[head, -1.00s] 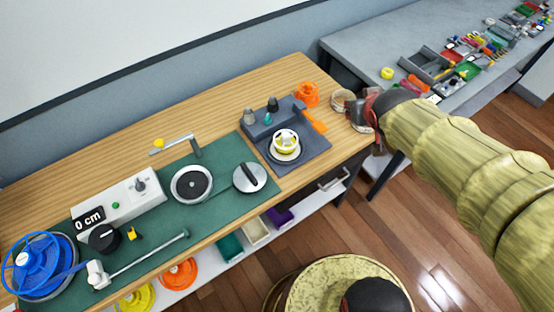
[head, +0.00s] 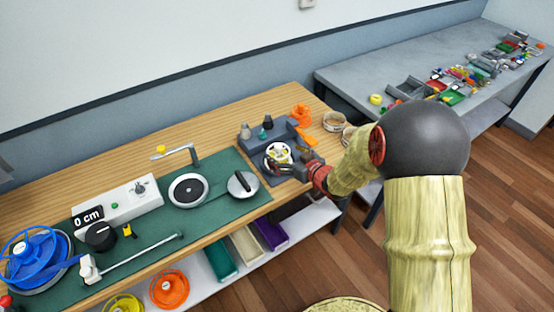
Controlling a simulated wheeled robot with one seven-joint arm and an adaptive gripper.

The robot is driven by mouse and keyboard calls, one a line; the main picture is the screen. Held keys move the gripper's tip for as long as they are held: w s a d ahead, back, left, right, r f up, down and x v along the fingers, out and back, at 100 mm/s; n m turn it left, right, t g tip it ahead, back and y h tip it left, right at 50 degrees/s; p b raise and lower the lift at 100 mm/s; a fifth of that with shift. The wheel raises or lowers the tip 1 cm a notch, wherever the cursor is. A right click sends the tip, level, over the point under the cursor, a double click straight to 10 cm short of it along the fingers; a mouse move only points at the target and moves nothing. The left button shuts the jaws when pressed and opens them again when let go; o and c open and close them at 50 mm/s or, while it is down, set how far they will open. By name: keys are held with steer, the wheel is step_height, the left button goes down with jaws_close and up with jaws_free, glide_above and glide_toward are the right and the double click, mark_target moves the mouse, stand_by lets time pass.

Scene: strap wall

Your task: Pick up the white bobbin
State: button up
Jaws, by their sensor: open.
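The white bobbin (head: 278,152), with yellow in its middle, sits on the dark grey station (head: 262,138) at the right end of the wooden bench. My gripper (head: 299,165) is just to the right of the bobbin, low over the station. Its dark jaws point left toward the bobbin and are open. The jaws partly cover the bobbin's right side, and I cannot tell whether they touch it.
An orange spool (head: 300,113) and a wooden ring (head: 334,122) stand behind my gripper. A black-handled disc (head: 242,184) lies on the green mat (head: 150,210) to the left. A grey table (head: 345,75) with many small parts is behind.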

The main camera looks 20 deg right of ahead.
mark_target(281, 151)
steer(key=b+x, duration=0.1)
steer(key=x, duration=0.3)
steer(key=shift+w+f+b, duration=0.25)
steer(key=shift+b, duration=0.05)
steer(key=shift+w, duration=0.25)
steer(key=c, duration=1.5)
steer(key=shift+o, duration=0.2)
steer(key=shift+r, duration=0.15)
